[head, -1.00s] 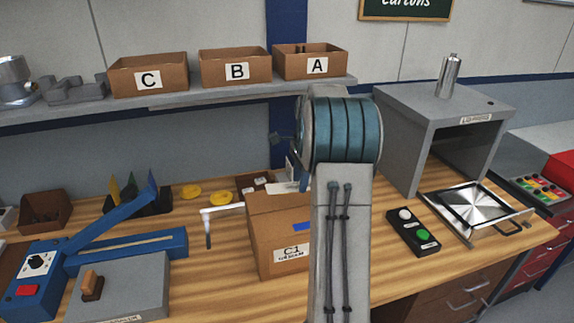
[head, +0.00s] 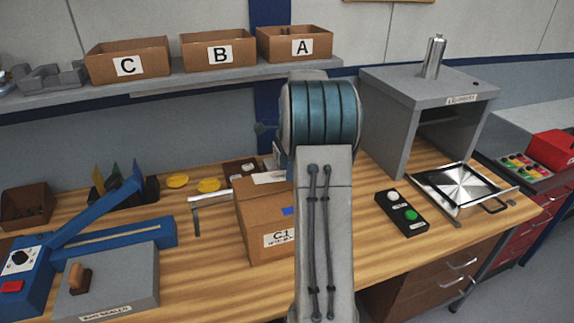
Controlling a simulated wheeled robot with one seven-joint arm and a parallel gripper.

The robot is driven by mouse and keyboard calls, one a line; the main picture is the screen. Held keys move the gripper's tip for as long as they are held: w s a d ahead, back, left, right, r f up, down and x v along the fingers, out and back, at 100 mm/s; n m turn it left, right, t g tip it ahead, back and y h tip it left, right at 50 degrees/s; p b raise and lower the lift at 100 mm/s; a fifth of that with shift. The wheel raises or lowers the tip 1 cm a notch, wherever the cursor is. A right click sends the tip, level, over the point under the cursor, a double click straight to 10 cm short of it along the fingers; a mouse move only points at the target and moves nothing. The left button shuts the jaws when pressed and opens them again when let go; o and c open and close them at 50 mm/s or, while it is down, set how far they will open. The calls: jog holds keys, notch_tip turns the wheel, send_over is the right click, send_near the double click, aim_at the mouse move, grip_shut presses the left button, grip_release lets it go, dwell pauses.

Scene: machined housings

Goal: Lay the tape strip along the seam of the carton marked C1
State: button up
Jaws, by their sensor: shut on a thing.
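The brown carton marked C1 (head: 262,217) stands on the wooden bench, left of and partly behind my arm. Its white C1 label (head: 280,239) faces me, cut off at the right by the arm. A small blue patch (head: 288,211) shows on the carton's near side beside the arm; I cannot tell whether it is the tape strip. A whitish piece (head: 270,177) lies over the carton's top, and its nature is unclear. The seam cannot be made out. My gripper is hidden behind my own arm, so its fingers and anything in them do not show.
A grey bag sealer (head: 110,285) with a blue lever unit (head: 120,245) is at left. A black button box (head: 401,212) and metal tray (head: 462,187) are at right. Boxes A, B and C stand on the shelf (head: 200,85). Some bench before the carton is clear.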

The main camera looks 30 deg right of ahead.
notch_tip(320, 180, down, 4)
jog(key=shift+f+b, duration=0.25)
jog(key=shift+b, duration=0.85)
jog(key=o, duration=1)
jog(key=shift+o, duration=0.2)
notch_tip(320, 180, up, 14)
jog(key=d+b, duration=0.1)
jog(key=shift+s+d, duration=0.15)
jog(key=shift+d, duration=0.05)
jog(key=shift+f, duration=0.1)
